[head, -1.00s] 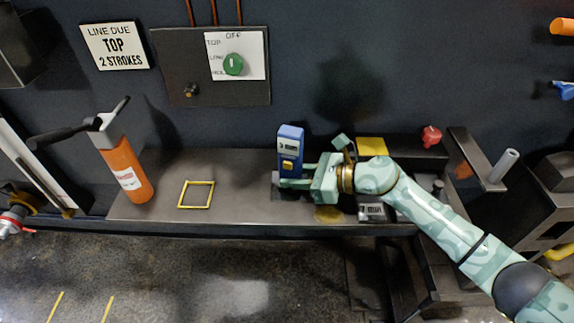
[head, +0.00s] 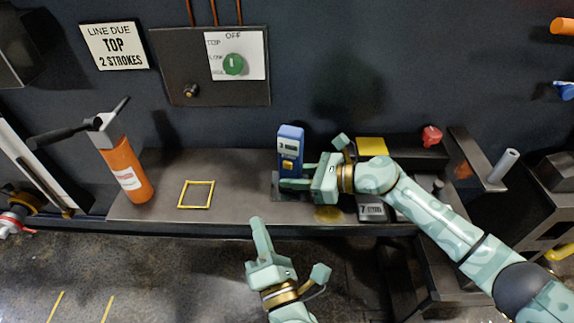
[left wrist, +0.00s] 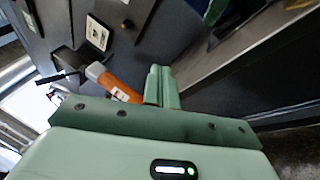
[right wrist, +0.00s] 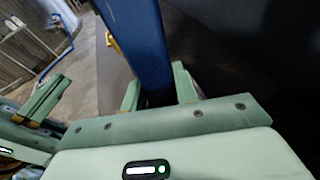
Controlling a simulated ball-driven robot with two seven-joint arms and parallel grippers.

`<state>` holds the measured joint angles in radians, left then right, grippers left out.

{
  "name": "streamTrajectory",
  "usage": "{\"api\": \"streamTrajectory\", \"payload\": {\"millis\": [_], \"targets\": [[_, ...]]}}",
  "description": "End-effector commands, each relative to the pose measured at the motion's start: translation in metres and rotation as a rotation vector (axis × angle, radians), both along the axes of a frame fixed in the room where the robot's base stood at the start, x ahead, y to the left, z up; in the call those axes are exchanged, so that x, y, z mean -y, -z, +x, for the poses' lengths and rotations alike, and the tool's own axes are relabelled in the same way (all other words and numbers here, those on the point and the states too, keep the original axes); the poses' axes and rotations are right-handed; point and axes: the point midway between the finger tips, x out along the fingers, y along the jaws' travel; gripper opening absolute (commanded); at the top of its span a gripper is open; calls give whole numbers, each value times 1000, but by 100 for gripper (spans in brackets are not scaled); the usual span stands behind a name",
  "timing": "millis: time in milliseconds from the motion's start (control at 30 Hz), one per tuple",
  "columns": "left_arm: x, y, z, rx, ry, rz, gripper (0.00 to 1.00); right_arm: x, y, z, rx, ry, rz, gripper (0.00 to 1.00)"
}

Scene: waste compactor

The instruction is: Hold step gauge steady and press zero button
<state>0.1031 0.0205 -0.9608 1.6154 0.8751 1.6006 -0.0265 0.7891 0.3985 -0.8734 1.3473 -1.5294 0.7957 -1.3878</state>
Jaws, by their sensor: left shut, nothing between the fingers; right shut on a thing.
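The step gauge (head: 290,143) is a blue upright block with a small display and a yellow button (head: 288,165) on its front. It stands at the bench's middle. My right gripper (head: 290,184) is shut on its lower part from the right; the blue body also fills the space between the fingers in the right wrist view (right wrist: 138,45). My left gripper (head: 257,222) is shut and empty, below and left of the gauge, in front of the bench edge and apart from the gauge. Its closed fingers show in the left wrist view (left wrist: 160,85).
An orange bottle-like tool (head: 128,172) with a black handle stands at the bench's left, beside a yellow square outline (head: 196,195). A panel with a green knob (head: 233,64) is on the wall behind. A small grey display unit (head: 371,211) sits below my right arm.

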Motion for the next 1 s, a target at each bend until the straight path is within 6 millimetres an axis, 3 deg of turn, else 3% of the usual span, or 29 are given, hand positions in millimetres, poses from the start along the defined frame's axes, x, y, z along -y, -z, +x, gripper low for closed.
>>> {"api": "streamTrajectory", "payload": {"millis": [100, 267, 700, 1000], "targets": [[14, -29, -1, 45, -36, -70, 0, 1, 1, 0, -1, 1, -2, 16], [21, -45, -4, 65, -59, -117, 0, 1, 1, 0, -1, 1, -2, 16], [22, -47, -2, 68, -63, -120, 0, 0, 1, 0, -1, 1, -2, 16], [32, -48, 31, 69, -64, -118, 0, 0, 1, 0, -1, 1, -2, 16]]}}
